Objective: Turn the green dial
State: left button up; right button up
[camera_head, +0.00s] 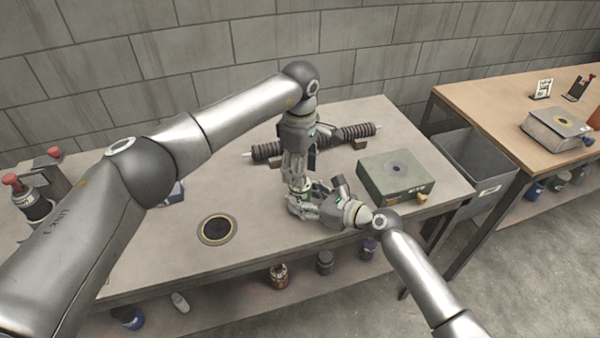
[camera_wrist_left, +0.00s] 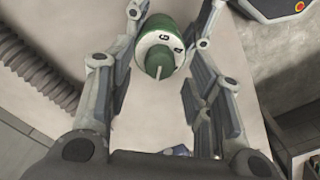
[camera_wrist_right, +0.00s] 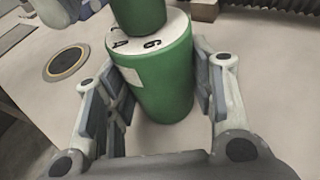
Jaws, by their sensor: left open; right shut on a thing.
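The green dial is a green cylinder (camera_wrist_right: 163,88) with a white lettered ring on top and a narrower green knob (camera_wrist_right: 137,14) above that. It stands upright on the table. My right gripper (camera_head: 303,203) is shut on the cylinder's body, one finger on each side. My left gripper (camera_head: 297,186) points down from above, open, with its fingers apart on either side of the knob. In the left wrist view the dial (camera_wrist_left: 160,54) shows its white ring and a pale pointer between the open fingers. In the head view the grippers mostly hide the dial.
A dark ribbed tube (camera_head: 352,132) lies behind the grippers on supports. A dark ring (camera_head: 217,229) is set in the table at front left. A grey bin (camera_head: 488,184) sits between the tables.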

pick_arm(q)
jog(key=shift+f, duration=0.9)
jog(key=shift+c, duration=0.4)
grip_shut()
